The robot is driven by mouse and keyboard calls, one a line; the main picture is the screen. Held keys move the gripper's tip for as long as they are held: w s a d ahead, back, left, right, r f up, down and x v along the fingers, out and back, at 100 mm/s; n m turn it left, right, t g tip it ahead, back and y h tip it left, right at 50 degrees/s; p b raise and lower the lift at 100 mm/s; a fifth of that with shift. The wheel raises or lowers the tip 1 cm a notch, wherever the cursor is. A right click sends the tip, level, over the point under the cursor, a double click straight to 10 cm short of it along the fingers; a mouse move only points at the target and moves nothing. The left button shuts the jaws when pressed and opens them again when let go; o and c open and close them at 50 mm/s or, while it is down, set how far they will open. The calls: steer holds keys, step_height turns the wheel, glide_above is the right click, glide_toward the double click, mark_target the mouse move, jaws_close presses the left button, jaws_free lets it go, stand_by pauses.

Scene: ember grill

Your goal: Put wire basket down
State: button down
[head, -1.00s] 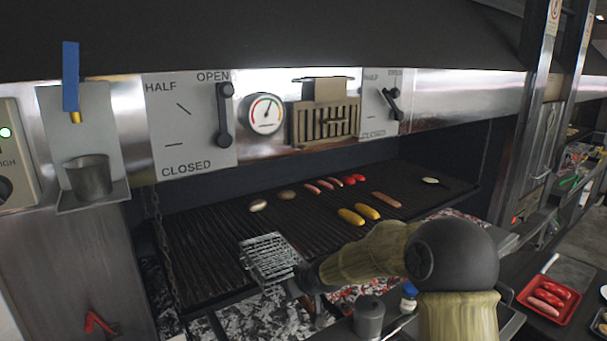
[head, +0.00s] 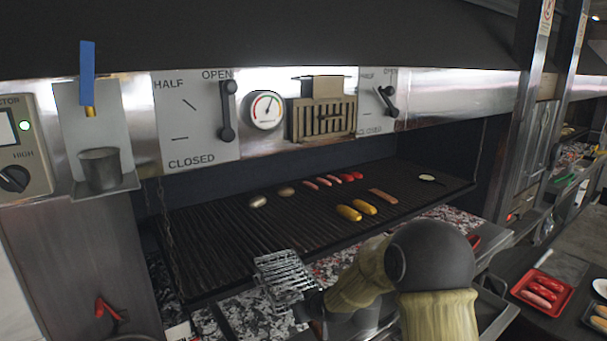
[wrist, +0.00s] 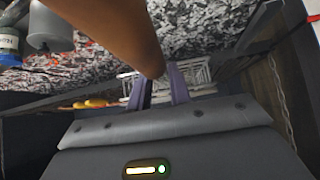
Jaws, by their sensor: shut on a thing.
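The wire basket (head: 284,272) is a small silver wire cage, held in the air at the grill's near edge in the head view. It overlaps the front of the dark grill grate (head: 215,235) in the picture. My gripper (wrist: 160,85) is shut on its brown handle (wrist: 112,32), which crosses the upper part of the wrist view. The pale wires (wrist: 195,77) show behind the fingers. In the head view my arm hides the gripper.
Sausages, yellow corn (head: 364,207) and mushrooms (head: 258,201) lie on the grate. Its left and front parts are bare. A red tray (head: 540,291) of sausages sits at right. A metal cup (head: 100,168) stands on a left shelf.

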steer(key=s+d+f+m+h+b, duration=0.1)
steer(key=s+d+f+m+h, duration=0.2)
steer(key=s+d+f, duration=0.8)
steer(key=d+f+m, duration=0.2)
steer(key=d, duration=0.1)
steer(key=shift+d+f+t+h, duration=0.2)
steer(key=shift+d+t+h, duration=0.15)
steer(key=shift+t+h, duration=0.05)
step_height(320, 180, down, 10)
steer(key=s, duration=0.2)
steer(key=shift+s, duration=0.15)
steer(key=shift+r, duration=0.1)
stand_by(0.5)
